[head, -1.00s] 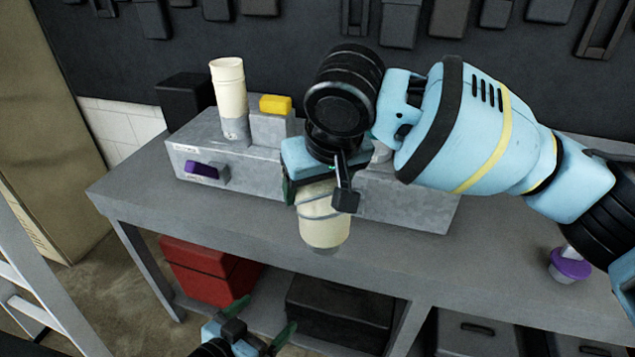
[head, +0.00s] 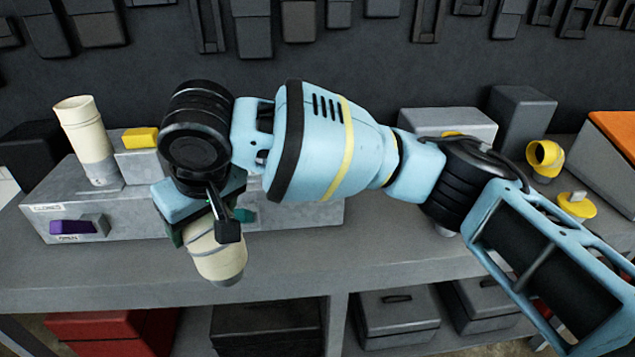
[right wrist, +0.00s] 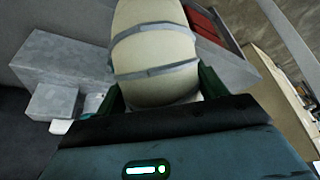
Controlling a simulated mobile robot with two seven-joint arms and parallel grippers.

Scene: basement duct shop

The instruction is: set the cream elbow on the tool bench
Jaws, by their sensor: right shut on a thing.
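The cream elbow (head: 218,257) has grey bands and is held in my right gripper (head: 210,226), which is shut on it. It hangs below the gripper, in front of the galvanized box. Its height over the bench top is hard to tell. In the right wrist view the elbow (right wrist: 155,55) sits between the green-edged fingers (right wrist: 158,98). The tool bench (head: 400,258) is a long grey table with a lower shelf. Its top stretches across the head view, partly hidden by my right arm. My left gripper is out of view.
The galvanized box (head: 135,210) stands at left with an upright cream pipe (head: 88,138), a yellow block (head: 140,138) and a purple lever (head: 72,227). At right stand a yellow elbow (head: 544,158) and a yellow-capped piece (head: 577,204). The bench's front middle looks clear.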

